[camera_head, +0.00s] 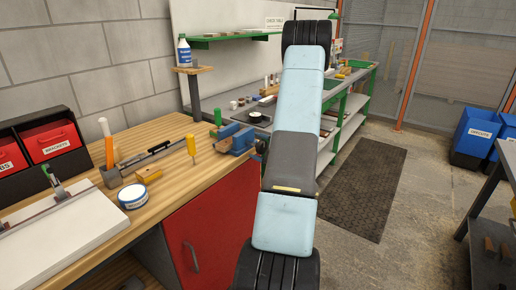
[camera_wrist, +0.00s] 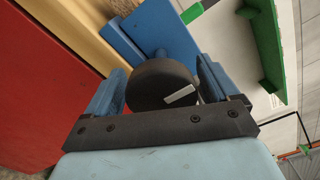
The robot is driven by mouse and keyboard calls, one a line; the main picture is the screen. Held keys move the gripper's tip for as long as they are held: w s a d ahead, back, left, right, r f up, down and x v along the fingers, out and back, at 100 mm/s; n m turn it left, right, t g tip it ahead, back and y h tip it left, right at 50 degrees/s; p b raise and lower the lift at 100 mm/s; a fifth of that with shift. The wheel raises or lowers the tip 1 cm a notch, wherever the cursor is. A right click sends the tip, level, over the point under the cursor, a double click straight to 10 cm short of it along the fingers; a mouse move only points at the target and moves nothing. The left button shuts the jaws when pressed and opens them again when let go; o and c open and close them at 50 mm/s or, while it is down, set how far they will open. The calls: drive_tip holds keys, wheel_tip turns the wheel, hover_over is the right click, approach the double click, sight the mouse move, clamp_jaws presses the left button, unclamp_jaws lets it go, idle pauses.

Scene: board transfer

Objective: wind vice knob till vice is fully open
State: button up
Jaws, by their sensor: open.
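The blue vice (camera_head: 236,138) sits at the right end of the wooden workbench, partly covered by my arm in the head view. In the wrist view its blue body (camera_wrist: 152,32) lies beyond the knob. The round black knob (camera_wrist: 158,88) with a pale mark on its face is on the vice's shaft. My gripper (camera_wrist: 163,82) is open, one finger on each side of the knob. Whether the fingers touch it is unclear. My arm hides most of the gripper in the head view. How far the vice jaws are apart cannot be told.
The bench (camera_head: 220,170) also holds a yellow-handled tool (camera_head: 191,146), a green-topped item (camera_head: 217,118) and a white round tin (camera_head: 132,196). A red cabinet door (camera_head: 215,235) is below. A green-framed shelf bench stands behind; a dark mat (camera_head: 365,190) lies on the floor at right.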

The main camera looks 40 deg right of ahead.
drive_tip(key=v, duration=1.3)
drive_tip(key=shift+s+d, duration=0.15)
drive_tip(key=shift+s, duration=0.2)
drive_tip(key=w+a+r+n+g+y, duration=0.1)
drive_tip(key=a+r+n+g+y, duration=0.2)
drive_tip(key=a+r+n+g, duration=0.75)
drive_tip(key=w+a+r+n+g+y, duration=0.15)
drive_tip(key=a+r+y, duration=0.25)
drive_tip(key=a, duration=1.4)
drive_tip(key=s+a+r+n+h, duration=0.8)
drive_tip(key=s+a+r+h, duration=0.3)
drive_tip(key=s, duration=0.4)
drive_tip(key=shift+a+r+n, duration=0.2)
drive_tip(key=shift+a+n, duration=0.2)
drive_tip(key=shift+a, duration=0.5)
